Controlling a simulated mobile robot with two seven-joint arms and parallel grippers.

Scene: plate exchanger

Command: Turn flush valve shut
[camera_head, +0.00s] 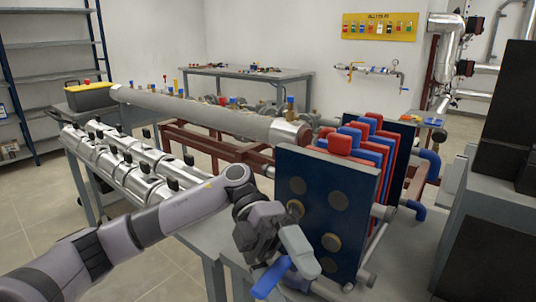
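A blue lever (270,279) shows low in the middle, in front of the plate exchanger (320,200). It may be the flush valve's handle; the valve body is hidden or too small to tell. My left gripper (297,252) hangs just above and beside the blue lever, in front of the dark blue end plate. Its pale fingers point down and right. I cannot tell whether they touch the lever or how far apart they are. My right gripper is not in view.
The exchanger's end plate, red and blue plates (366,135) and blue pipe elbows (415,209) stand close to my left gripper. A long grey pipe (205,113) runs behind my arm. A dark cabinet-like block (485,215) fills the right side. Tiled floor is clear at left.

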